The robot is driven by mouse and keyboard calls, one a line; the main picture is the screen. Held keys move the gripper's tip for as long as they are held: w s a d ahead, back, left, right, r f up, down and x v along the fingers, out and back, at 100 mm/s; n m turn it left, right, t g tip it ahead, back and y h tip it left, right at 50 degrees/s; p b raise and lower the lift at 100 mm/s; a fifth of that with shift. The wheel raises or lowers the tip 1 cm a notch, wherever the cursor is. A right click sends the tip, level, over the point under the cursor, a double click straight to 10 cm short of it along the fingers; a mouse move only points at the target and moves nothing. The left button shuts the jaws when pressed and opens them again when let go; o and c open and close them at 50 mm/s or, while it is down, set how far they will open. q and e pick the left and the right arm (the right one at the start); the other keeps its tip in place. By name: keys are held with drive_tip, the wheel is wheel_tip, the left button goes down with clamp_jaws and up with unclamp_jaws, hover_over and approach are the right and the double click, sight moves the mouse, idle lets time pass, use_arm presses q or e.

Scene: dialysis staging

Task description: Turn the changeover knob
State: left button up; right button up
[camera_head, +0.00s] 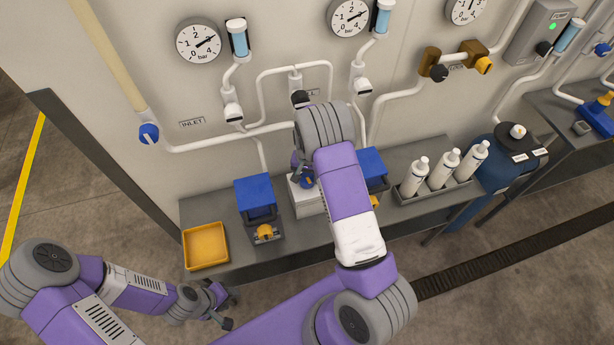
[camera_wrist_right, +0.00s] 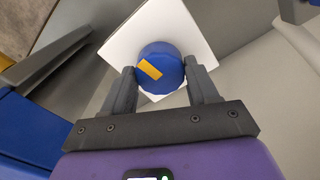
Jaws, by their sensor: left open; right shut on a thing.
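The changeover knob is a round blue knob with a yellow stripe. It sits on a white square-faced box (camera_head: 305,203) on the bench, and the right wrist view shows the knob (camera_wrist_right: 156,76) close up, between the two fingers. My right gripper (camera_wrist_right: 160,82) is shut on it, one finger against each side. The stripe lies slanted in that view. In the head view my right arm comes down over the box and hides part of it; the knob (camera_head: 309,183) shows only slightly there. My left gripper (camera_head: 226,309) is open and empty, low in front of the bench.
A yellow tray (camera_head: 206,246) and a blue-and-grey device (camera_head: 256,198) stand left of the box. Another blue device (camera_head: 372,163) is close on its right. White bottles (camera_head: 441,170) stand in a rack further right. Pipes, valves and gauges (camera_head: 198,41) cover the wall behind.

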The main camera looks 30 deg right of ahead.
sight(307, 177)
drive_tip(key=m, duration=0.5)
drive_tip(key=shift+m, duration=0.3)
drive_tip(key=m, duration=0.4)
drive_tip(key=shift+m, duration=0.7)
drive_tip(key=o, duration=1.1)
drive_tip(key=shift+c, duration=0.2)
drive_tip(key=shift+r, duration=0.15)
wheel_tip(307, 177, up, 7)
drive_tip(key=shift+r+p, duration=0.2)
drive_tip(key=shift+p, duration=0.25)
